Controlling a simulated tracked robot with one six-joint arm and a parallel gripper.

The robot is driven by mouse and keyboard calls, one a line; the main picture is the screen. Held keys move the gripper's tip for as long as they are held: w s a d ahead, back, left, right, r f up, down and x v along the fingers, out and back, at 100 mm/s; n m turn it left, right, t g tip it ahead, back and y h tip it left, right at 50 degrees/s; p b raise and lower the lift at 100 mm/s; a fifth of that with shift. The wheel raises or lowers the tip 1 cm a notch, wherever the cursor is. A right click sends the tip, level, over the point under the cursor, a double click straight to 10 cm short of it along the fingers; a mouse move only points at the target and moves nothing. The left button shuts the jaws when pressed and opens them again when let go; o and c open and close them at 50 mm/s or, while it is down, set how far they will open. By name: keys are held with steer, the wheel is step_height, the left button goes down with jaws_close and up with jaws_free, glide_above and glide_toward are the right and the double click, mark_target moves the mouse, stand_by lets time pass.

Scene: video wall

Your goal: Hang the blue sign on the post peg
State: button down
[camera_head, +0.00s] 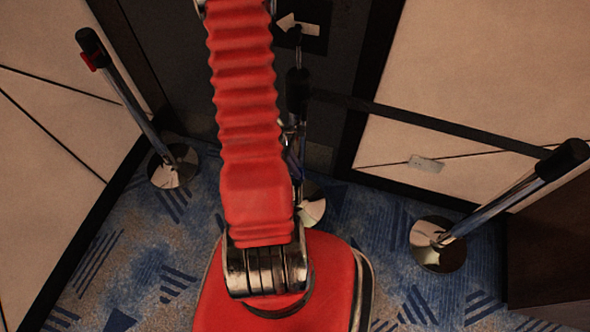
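No blue sign can be made out. A middle post with a black head (297,92) stands just right of my red arm, its lower part partly hidden by the arm. A thin dark piece rises above its head, but I cannot tell whether this is the peg. A white arrow (298,25) shows near the top, above the post. Some metal and a bluish patch (296,158) show beside my arm, too unclear to name. My arm runs up out of the top of the picture, and no gripper fingers can be made out.
A left stanchion (130,95) and a right stanchion (505,200) stand on round chrome bases. A dark belt (430,122) runs from the middle post to the right one. Pale wall panels flank a dark back panel. Patterned blue carpet (385,230) lies open between the posts.

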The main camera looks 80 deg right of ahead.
steer(key=shift+s+d+f, duration=0.15)
steer(key=shift+d, duration=1.75)
steer(key=shift+s+d, duration=0.15)
steer(key=shift+d, duration=0.85)
stand_by(0.4)
